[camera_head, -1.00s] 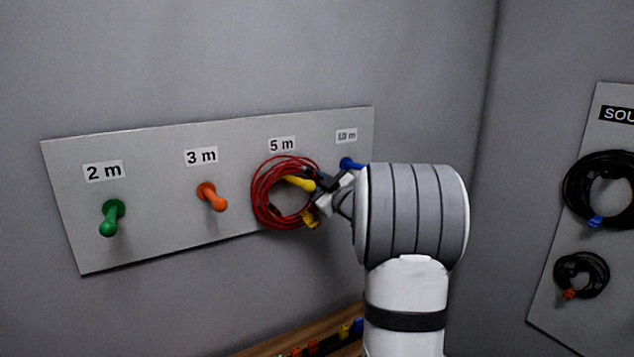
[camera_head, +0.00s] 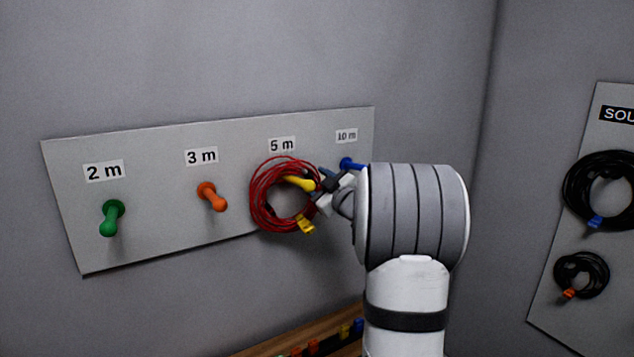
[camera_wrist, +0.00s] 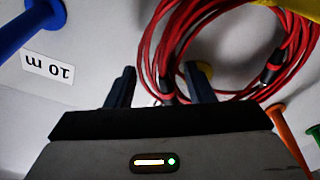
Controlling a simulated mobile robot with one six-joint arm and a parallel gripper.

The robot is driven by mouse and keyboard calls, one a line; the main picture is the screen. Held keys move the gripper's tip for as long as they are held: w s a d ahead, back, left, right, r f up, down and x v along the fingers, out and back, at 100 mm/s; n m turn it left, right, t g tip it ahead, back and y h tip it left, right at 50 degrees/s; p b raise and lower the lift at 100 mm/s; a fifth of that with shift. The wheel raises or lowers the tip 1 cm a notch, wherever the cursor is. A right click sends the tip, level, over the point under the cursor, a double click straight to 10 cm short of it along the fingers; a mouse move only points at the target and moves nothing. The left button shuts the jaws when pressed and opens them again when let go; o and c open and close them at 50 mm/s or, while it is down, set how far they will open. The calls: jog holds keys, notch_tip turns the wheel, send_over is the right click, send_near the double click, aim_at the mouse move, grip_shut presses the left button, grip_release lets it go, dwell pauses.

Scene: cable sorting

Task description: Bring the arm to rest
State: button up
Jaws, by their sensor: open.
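My gripper (camera_head: 328,180) is at the right side of the red cable coil (camera_head: 256,205), close to the yellow peg (camera_head: 300,183) under the 5 m label. The coil hangs around that peg and carries a yellow tag (camera_head: 306,226). In the wrist view my gripper (camera_wrist: 160,85) has its two dark fingers apart. The red coil (camera_wrist: 165,45) lies just beyond the fingertips, and a strand shows between the fingers. Whether the fingers touch the coil I cannot tell. My arm hides part of the board's right end.
The board (camera_head: 155,240) also has a green peg (camera_head: 112,217), an orange peg (camera_head: 211,197) and a blue peg (camera_head: 350,164), all bare. Black coils (camera_head: 568,190) hang on a second board at right. A wooden surface (camera_head: 290,338) with coloured items lies below.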

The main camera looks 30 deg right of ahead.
jog(key=s+b, duration=0.2)
jog(key=s, duration=0.6)
jog(key=s+a+f+m+g, duration=0.2)
jog(key=s+a+f+g, duration=0.3)
jog(key=s+a, duration=0.3)
jog(key=s+a+f+m+g+h, duration=0.1)
jog(key=s+a+f+m+g, duration=0.2)
jog(key=s+a+f+g, duration=0.2)
jog(key=s+a+f+m+g+h, duration=0.1)
jog(key=s+a+f+g, duration=0.5)
jog(key=s+a, duration=0.6)
jog(key=s+f+m, duration=0.1)
jog(key=s+f, duration=0.1)
jog(key=s, duration=0.1)
jog(key=shift+s+a+m, duration=0.15)
jog(key=shift+s+m, duration=0.1)
jog(key=shift+m, duration=0.05)
dwell(0.5)
